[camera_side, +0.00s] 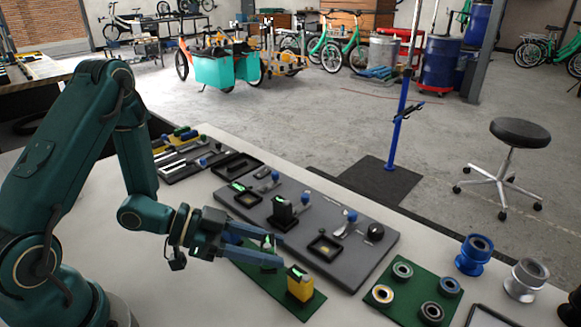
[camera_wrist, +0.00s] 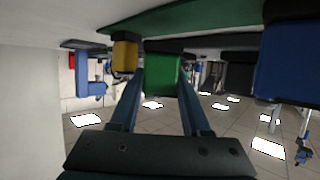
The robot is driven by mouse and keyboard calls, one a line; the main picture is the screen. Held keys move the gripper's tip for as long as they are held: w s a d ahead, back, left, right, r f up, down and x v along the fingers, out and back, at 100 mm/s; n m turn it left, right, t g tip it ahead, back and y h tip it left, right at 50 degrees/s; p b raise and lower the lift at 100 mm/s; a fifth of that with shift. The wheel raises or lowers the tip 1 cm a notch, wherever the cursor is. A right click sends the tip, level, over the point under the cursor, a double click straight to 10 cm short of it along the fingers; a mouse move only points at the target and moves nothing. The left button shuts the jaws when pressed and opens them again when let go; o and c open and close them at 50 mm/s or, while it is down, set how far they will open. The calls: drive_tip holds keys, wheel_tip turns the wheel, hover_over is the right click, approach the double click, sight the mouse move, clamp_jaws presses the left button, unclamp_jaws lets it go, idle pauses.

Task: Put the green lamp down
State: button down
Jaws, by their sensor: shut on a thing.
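My gripper (camera_side: 268,249) reaches in from the left, low over a green mat (camera_side: 312,306) at the front of the bench. Its two fingers are shut on the green lamp (camera_wrist: 163,72), which sits between the fingertips in the wrist view. In the side view the fingers hide most of the lamp; only a small part (camera_side: 267,243) shows. A yellow lamp (camera_side: 300,286) with a dark top stands upright on the mat, just right of the fingertips. It also shows in the wrist view (camera_wrist: 125,56), left of the green lamp. I cannot tell whether the green lamp touches the mat.
A grey tray (camera_side: 352,272) with several parts, including a dark upright block (camera_side: 283,212), lies just behind the gripper. A second green mat (camera_side: 404,297) with several rings is at right. Blue (camera_side: 474,254) and silver (camera_side: 526,279) hubs stand beyond. Bare bench lies front left.

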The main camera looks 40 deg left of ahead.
drive_tip(key=shift+f, duration=0.75)
drive_tip(key=shift+f, duration=0.15)
drive_tip(key=shift+c, duration=1.8)
unclamp_jaws()
drive_tip(key=shift+a+r, duration=0.1)
drive_tip(key=shift+r, duration=0.1)
drive_tip(key=v, duration=1.2)
